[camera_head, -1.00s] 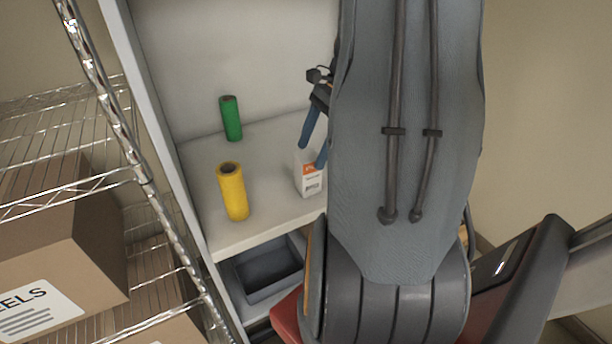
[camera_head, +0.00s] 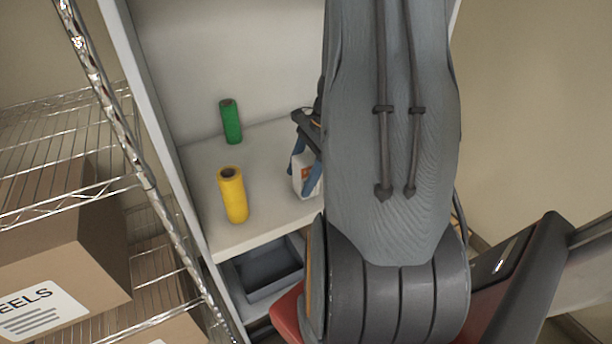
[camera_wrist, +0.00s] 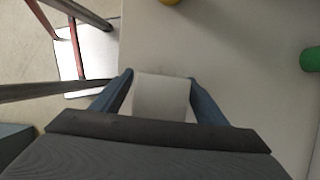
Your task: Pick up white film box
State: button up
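The white film box (camera_head: 299,179), with an orange patch on its label, stands on the light shelf board (camera_head: 262,220) in the head view. My gripper (camera_head: 305,176) reaches down from above, with its blue fingers around the box and covering parts of it. In the wrist view the pale box (camera_wrist: 161,95) lies between the two blue fingers of my gripper (camera_wrist: 160,80), one on each side. The fingertips are at or very close to the box's sides. I cannot tell whether they press on it. My arm hides the area right of the box.
A yellow roll (camera_head: 233,195) stands left of the box, and a green roll (camera_head: 231,121) stands farther back. A dark grey bin (camera_head: 268,270) sits on the level below. A wire rack (camera_head: 105,75) with cardboard boxes (camera_head: 60,250) is at the left.

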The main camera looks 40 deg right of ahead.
jog(key=c, duration=1.3)
